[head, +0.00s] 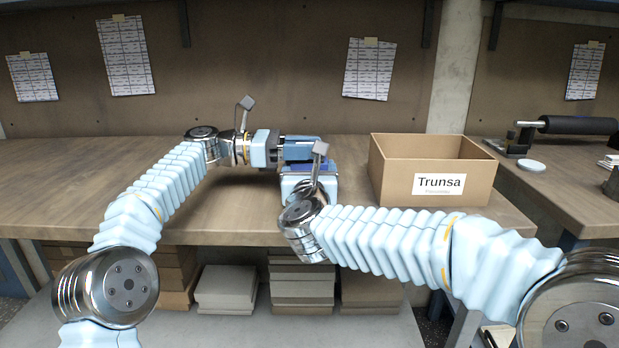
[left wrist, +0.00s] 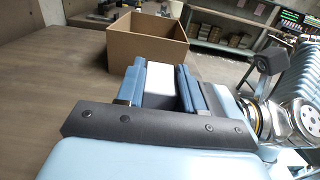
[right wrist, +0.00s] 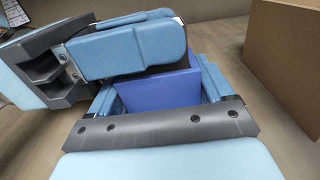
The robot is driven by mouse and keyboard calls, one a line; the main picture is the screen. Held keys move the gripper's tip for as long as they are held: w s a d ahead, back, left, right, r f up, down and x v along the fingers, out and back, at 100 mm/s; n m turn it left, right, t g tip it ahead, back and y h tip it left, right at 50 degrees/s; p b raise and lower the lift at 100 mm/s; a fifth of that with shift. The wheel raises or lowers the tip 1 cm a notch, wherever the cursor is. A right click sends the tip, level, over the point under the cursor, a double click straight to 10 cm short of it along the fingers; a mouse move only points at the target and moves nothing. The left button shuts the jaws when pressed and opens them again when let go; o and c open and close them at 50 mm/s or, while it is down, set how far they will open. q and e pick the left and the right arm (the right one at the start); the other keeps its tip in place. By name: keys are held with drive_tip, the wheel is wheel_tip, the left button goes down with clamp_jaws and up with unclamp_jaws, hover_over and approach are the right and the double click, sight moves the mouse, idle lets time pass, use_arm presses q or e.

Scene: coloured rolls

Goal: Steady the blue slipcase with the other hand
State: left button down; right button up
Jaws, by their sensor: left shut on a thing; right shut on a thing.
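The blue slipcase (right wrist: 160,90) stands between the two fingers of my right gripper (right wrist: 158,88), which is shut on it. In the head view it is mostly hidden by my right wrist and fingers. My left gripper (head: 303,149) reaches in from the left, close above the slipcase.
An open cardboard box (head: 437,187) labelled "Trunsa" stands on the wooden table (head: 60,190), right of the grippers. The table's left part is clear. A dark roller tool (head: 575,126) and a white disc (head: 532,165) are on the right-hand bench. Stacks sit on the shelf below.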

use_arm(q)
drive_tip(key=shift+r, duration=0.15)
idle(0.5)
drive_tip(key=c, duration=0.6)
unclamp_jaws()
drive_tip(key=shift+c, duration=0.2)
drive_tip(key=shift+a, duration=0.1)
drive_tip(key=a, duration=1.1)
drive_tip(key=shift+a, duration=0.4)
drive_tip(key=shift+c, duration=0.3)
drive_tip(key=shift+d+f, duration=0.2)
drive_tip(key=shift+f, duration=0.2)
drive_tip(key=shift+d, duration=0.2)
drive_tip(key=d, duration=1.1)
drive_tip(key=shift+d, duration=0.35)
